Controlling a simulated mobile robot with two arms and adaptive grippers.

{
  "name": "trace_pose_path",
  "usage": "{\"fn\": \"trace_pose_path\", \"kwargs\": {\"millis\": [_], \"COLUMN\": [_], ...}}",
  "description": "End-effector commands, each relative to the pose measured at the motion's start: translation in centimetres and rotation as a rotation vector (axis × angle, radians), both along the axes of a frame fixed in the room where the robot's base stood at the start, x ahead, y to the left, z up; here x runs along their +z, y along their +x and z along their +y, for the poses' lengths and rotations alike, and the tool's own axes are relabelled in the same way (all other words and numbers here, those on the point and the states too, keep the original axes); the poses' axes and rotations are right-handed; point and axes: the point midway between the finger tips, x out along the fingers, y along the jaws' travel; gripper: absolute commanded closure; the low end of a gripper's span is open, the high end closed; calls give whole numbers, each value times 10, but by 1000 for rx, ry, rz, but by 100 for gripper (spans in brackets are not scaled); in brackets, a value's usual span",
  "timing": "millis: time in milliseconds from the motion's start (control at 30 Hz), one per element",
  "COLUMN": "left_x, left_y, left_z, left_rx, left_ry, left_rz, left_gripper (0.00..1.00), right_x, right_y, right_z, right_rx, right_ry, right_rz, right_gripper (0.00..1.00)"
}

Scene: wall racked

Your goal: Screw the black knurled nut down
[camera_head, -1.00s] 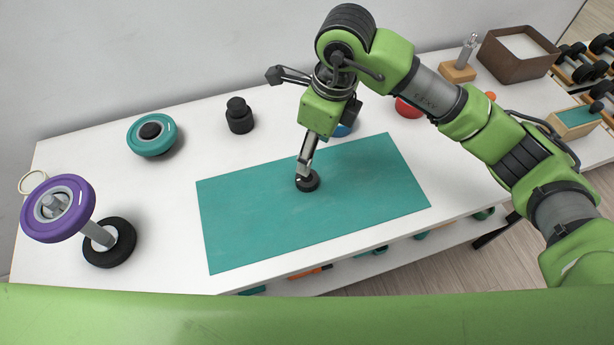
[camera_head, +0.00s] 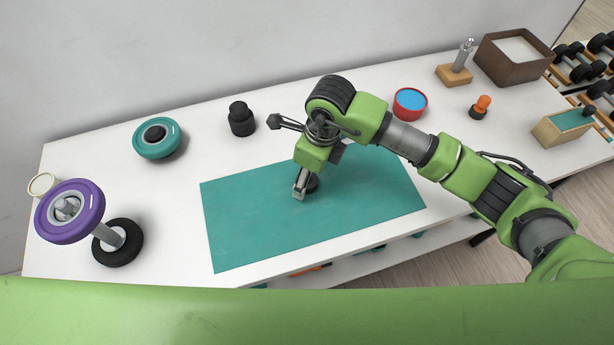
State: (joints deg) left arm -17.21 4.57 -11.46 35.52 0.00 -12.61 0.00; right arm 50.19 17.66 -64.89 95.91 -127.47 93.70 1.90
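The black knurled nut (camera_head: 313,184) lies on the teal mat (camera_head: 240,235), partly hidden behind my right gripper. My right gripper (camera_head: 299,194) points down at the nut, with its fingertips at the nut's left side. I cannot tell whether the fingers are open or closed on it. At the left of the table a grey bar (camera_head: 116,236) rises from a black disc (camera_head: 117,250). A purple disc (camera_head: 62,212) sits at its upper end, with the bar's grey tip showing in the middle. My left gripper is not in view.
A teal disc with a black centre (camera_head: 168,147) and a black stepped weight (camera_head: 241,124) stand behind the mat. A red-blue bowl (camera_head: 410,103), orange-topped object (camera_head: 481,106), wood-based metal piece (camera_head: 454,76) and brown box (camera_head: 488,66) stand right. The mat's left half is clear.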

Motion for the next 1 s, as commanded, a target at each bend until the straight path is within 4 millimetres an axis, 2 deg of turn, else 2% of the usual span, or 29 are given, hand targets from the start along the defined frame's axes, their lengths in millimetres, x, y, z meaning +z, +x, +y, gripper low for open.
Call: {"fn": "trace_pose_path", "kwargs": {"millis": [167, 467, 633, 1000], "left_x": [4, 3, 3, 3], "left_y": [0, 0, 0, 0], "left_z": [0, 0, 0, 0], "left_rx": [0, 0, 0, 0], "left_ry": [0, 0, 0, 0], "left_rz": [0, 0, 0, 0], "left_gripper": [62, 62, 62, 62], "right_x": [-12, -12, -12, -10], "right_y": [1, 1, 1, 1], "right_z": [2, 2, 2, 2], "right_rx": [1, 1, 1, 1], "right_ry": [1, 0, 0, 1], "right_rz": [-1, -1, -1, -3], "right_gripper": [43, 43, 85, 87]}}
